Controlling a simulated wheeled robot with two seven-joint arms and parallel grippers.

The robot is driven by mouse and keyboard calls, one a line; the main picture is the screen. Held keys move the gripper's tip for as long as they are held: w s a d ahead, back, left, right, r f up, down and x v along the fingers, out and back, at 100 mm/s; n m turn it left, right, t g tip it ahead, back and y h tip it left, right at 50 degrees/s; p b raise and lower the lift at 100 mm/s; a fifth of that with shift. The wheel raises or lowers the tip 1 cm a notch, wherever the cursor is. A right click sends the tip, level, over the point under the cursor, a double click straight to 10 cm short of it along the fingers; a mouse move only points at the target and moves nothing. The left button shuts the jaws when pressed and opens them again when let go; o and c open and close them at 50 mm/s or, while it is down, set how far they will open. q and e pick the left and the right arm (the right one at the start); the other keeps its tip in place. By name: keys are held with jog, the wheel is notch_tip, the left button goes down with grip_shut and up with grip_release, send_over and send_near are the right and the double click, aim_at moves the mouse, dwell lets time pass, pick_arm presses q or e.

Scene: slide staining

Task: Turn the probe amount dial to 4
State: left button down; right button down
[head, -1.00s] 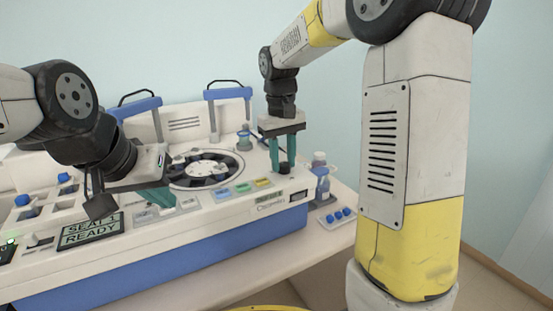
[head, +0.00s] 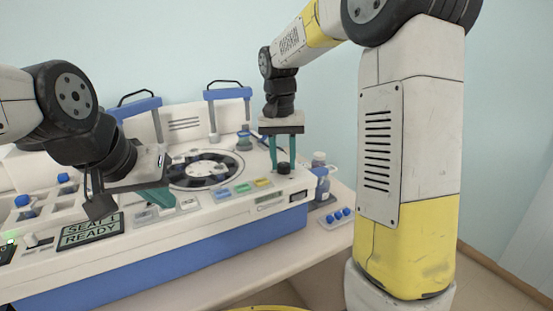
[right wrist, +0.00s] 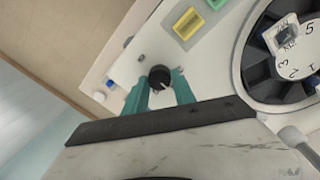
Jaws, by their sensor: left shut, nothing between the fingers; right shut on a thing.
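The probe amount dial is a small round black knob (head: 284,168) on the right end of the white machine's top. It also shows in the right wrist view (right wrist: 158,76), with a pale mark on its top; I cannot read any numbers around it. My right gripper (head: 283,162) points down over it, one teal finger on each side, and is shut on it. Its fingers also flank the knob in the right wrist view (right wrist: 160,86). My left gripper (head: 158,200) is shut and empty over the machine's front left, partly hidden by its own wrist.
A round numbered carousel (head: 204,170) lies left of the dial. Blue, green and yellow buttons (head: 243,188) line the front. A bottle (head: 321,180) and a tray with blue caps (head: 336,217) stand to the right. A screen (head: 90,231) reads "SEAT 1 READY".

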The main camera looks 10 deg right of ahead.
aim_at(282, 164)
jog(key=shift+r, duration=0.1)
jog(key=c, duration=1)
grip_release()
jog(key=shift+c, duration=0.2)
jog(key=r, duration=0.7)
jog(key=shift+a+r, duration=0.2)
jog(key=shift+r, duration=0.2)
